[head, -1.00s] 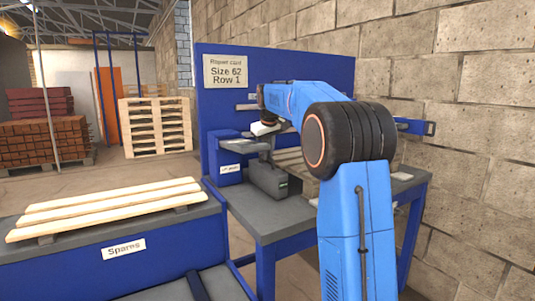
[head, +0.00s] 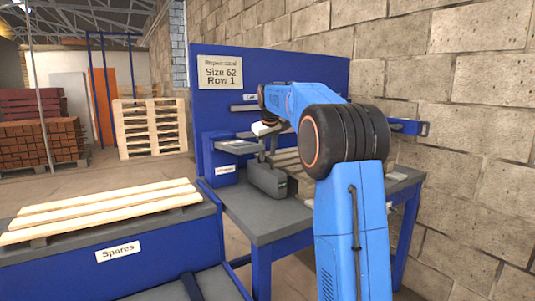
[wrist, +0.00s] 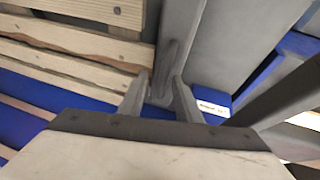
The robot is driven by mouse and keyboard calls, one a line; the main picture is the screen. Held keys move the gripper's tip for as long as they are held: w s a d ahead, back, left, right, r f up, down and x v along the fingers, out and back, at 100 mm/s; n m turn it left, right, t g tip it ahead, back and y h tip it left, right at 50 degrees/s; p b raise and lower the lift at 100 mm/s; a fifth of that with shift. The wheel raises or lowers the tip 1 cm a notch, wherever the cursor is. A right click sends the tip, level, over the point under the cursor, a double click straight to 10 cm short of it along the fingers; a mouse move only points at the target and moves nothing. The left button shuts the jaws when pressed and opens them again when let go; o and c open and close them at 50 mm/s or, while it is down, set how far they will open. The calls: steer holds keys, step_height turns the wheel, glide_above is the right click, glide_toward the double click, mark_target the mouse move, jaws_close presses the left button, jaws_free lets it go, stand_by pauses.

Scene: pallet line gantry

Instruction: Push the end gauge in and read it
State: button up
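A blue block with a small white label (head: 223,168) and a grey top stands at the left of the bench; the label is too small to read surely, and I cannot tell whether this is the end gauge. It also shows in the wrist view (wrist: 208,106), right of the fingers. A dark grey box (head: 266,181) stands on the bench beside it. My gripper (head: 268,143) is above and close to this box, partly hidden by my arm. In the wrist view my two fingers (wrist: 160,92) stand apart, with a grey bar beyond the gap; contact is unclear.
A repair card (head: 220,73) on the blue back panel reads "Size 62 Row 1". Pale boards lie on the bench (head: 260,225) behind my arm. Spare boards (head: 100,208) lie on the stand labelled Spares at left. A block wall (head: 450,110) closes the right side.

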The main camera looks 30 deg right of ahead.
steer(key=v, duration=1.7)
steer(key=shift+r, duration=0.2)
steer(key=shift+s, duration=0.15)
steer(key=s+a+f+y, duration=0.1)
steer(key=s+a+f, duration=0.55)
steer(key=s, duration=0.45)
steer(key=s+a+f, duration=0.6)
steer(key=s+a, duration=0.2)
steer(key=s, duration=0.3)
steer(key=s+a+f, duration=0.3)
steer(key=s+f, duration=0.8)
steer(key=f, duration=0.1)
steer(key=s+a+f+y, duration=0.1)
steer(key=s+a+f, duration=0.2)
steer(key=s+f, duration=0.8)
steer(key=shift+a+f+m, duration=0.35)
steer(key=shift+f+m, duration=0.05)
steer(key=shift+f, duration=0.15)
